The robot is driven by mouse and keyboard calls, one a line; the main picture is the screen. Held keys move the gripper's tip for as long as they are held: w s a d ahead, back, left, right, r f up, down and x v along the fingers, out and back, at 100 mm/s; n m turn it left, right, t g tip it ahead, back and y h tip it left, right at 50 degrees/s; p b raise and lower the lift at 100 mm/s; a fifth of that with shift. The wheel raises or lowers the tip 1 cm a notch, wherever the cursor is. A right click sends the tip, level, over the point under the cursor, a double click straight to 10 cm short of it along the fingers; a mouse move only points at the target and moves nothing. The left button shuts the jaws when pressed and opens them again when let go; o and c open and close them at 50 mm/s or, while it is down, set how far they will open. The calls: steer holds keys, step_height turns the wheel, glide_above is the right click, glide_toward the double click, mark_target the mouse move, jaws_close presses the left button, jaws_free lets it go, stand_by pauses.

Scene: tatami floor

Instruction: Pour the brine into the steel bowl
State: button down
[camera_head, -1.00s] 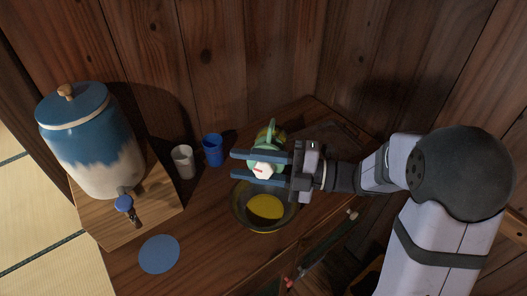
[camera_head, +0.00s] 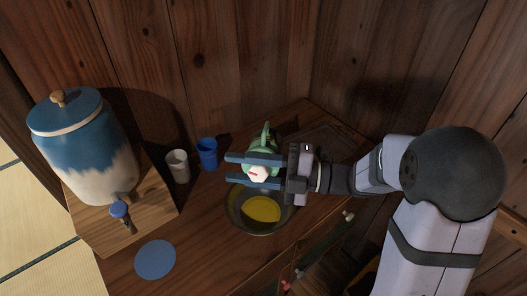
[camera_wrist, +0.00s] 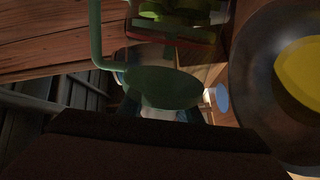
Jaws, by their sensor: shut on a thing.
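My gripper (camera_head: 236,170) is shut on a green jug (camera_head: 262,146), with one blue finger on each side of it. The jug is tipped over, with its handle toward the back and a white face with a red mark toward the front. The steel bowl (camera_head: 237,215) stands on the wooden top just in front of and below the jug. A pool of yellow brine (camera_head: 262,208) lies in it. The bowl (camera_wrist: 255,75) is at the right of the wrist view. I see no clear stream.
A white cup (camera_head: 178,166) and a blue cup (camera_head: 208,153) stand left of the jug. A blue-and-white dispenser (camera_head: 85,150) with a tap stands on a wooden stand at left. A flat blue disc (camera_head: 155,260) lies at front left. Wooden walls close off the back.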

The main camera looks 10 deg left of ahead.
steer(key=shift+r+m+p, duration=0.35)
steer(key=shift+m+p, duration=0.4)
steer(key=shift+p, duration=0.3)
steer(key=shift+r+m+p, duration=0.35)
steer(key=shift+m+p, duration=0.4)
steer(key=shift+p, duration=0.3)
steer(key=shift+r+m+p, duration=0.4)
steer(key=shift+m+p, duration=0.75)
steer(key=shift+p, duration=0.4)
steer(key=shift+r+m+p, duration=0.4)
steer(key=shift+m+p, duration=0.75)
steer(key=shift+p, duration=0.4)
steer(key=shift+r+m+p, duration=0.3)
steer(key=shift+m+p, duration=0.7)
steer(key=shift+p, duration=0.25)
steer(key=shift+r+m+p, duration=0.3)
steer(key=shift+m+p, duration=0.7)
steer(key=shift+p, duration=0.25)
steer(key=shift+r+m+p, duration=0.2)
steer(key=shift+m+p, duration=0.3)
steer(key=shift+p, duration=0.1)
steer(key=shift+r+m+p, duration=0.3)
steer(key=shift+m+p, duration=0.6)
steer(key=shift+p, duration=0.3)
steer(key=shift+m, duration=0.3)
